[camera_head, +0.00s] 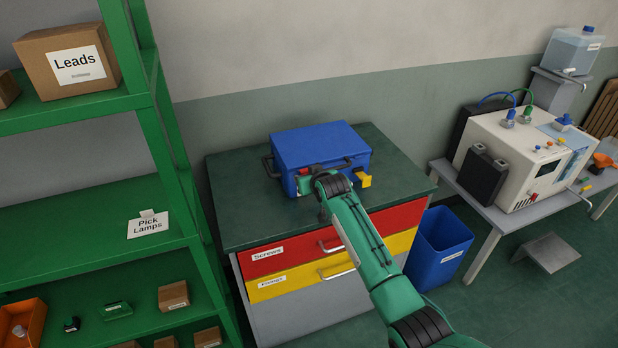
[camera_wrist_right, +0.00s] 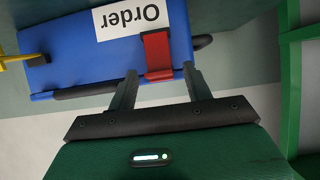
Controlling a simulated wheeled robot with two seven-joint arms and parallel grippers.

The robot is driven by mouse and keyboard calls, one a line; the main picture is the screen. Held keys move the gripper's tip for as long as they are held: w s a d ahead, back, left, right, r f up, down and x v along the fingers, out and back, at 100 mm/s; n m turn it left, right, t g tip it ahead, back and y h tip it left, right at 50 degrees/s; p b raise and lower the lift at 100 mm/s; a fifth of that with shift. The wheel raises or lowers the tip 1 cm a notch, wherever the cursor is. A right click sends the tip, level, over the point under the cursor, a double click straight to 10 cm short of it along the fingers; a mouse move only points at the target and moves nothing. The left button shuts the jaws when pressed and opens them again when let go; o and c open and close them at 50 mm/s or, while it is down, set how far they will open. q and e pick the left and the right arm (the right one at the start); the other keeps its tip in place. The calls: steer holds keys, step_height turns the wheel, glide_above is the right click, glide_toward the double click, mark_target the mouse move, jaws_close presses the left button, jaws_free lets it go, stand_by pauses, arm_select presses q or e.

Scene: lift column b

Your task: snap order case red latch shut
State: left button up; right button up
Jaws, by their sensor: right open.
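The blue order case (camera_head: 322,142) stands on the dark green top of a drawer cabinet; its lid looks down. Its red latch (camera_head: 303,185) is mostly hidden behind my right gripper (camera_head: 319,177) in the head view. In the right wrist view the red latch (camera_wrist_right: 157,55) shows beside the white "Order" label (camera_wrist_right: 132,17), on the blue case (camera_wrist_right: 75,62). My right gripper (camera_wrist_right: 163,86) is open, its fingertips on either side of the latch's near end. I cannot tell whether they touch it. A yellow latch (camera_head: 364,181) sticks out at the case's front right. My left gripper is out of view.
The cabinet top (camera_head: 235,205) is bare around the case. Below are a red drawer (camera_head: 300,246) and a yellow drawer (camera_head: 300,277). A green shelf rack (camera_head: 172,140) stands close on the left. A blue bin (camera_head: 440,245) and a bench with a machine (camera_head: 520,160) are on the right.

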steer(key=b+v, duration=0.2)
steer(key=v, duration=1.1)
steer(key=shift+s+r, duration=0.2)
steer(key=shift+s, duration=0.1)
steer(key=shift+d, duration=0.15)
